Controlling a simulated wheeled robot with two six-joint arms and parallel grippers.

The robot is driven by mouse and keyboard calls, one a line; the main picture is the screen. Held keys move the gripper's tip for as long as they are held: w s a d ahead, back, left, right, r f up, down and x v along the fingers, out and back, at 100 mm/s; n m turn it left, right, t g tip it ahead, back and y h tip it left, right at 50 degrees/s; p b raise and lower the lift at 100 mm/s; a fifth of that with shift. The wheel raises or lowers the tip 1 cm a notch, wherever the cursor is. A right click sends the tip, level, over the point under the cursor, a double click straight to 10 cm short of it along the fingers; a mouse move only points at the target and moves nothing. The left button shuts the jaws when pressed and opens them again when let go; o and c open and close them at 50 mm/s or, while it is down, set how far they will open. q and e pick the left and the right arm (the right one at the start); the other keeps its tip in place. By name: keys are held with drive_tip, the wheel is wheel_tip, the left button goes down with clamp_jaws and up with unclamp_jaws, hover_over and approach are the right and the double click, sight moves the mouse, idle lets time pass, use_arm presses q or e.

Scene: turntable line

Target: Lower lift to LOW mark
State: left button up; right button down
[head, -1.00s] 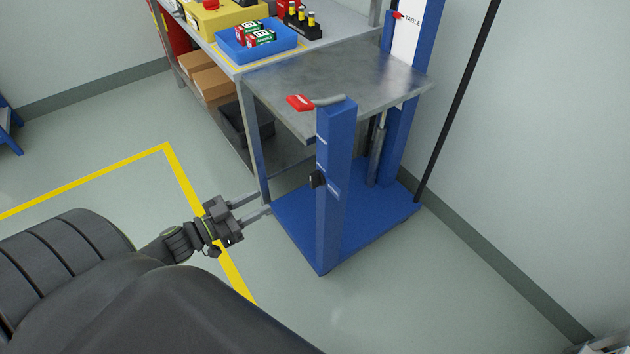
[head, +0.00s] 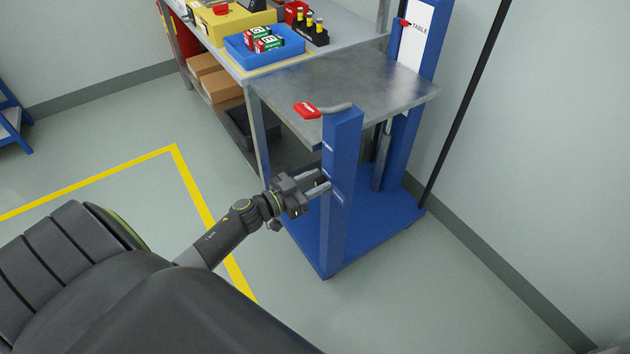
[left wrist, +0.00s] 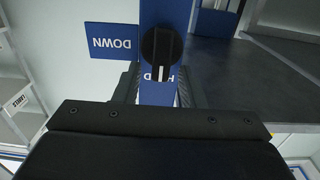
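The lift has a blue front post (head: 341,200), a steel platform (head: 370,85) and a blue base (head: 390,225). A red pointer (head: 405,22) stands at the TABLE mark on the white scale (head: 414,45); no LOW mark is visible. In the left wrist view, a black knob (left wrist: 161,50) with a white line sits on the post, its line towards the partly covered HOLD label (left wrist: 160,74). A blue DOWN plate (left wrist: 112,41) is left of it. My left gripper (head: 325,181) is open at the post, fingers either side of the knob's line; contact is unclear. My right gripper is out of view.
A workbench (head: 345,44) with a blue tray (head: 240,50) of small boxes adjoins the platform. A black pole (head: 465,105) stands at right. The floor in front is clear.

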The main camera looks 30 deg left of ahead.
use_arm(q)
clamp_jaws()
drive_tip(key=shift+s, duration=0.1)
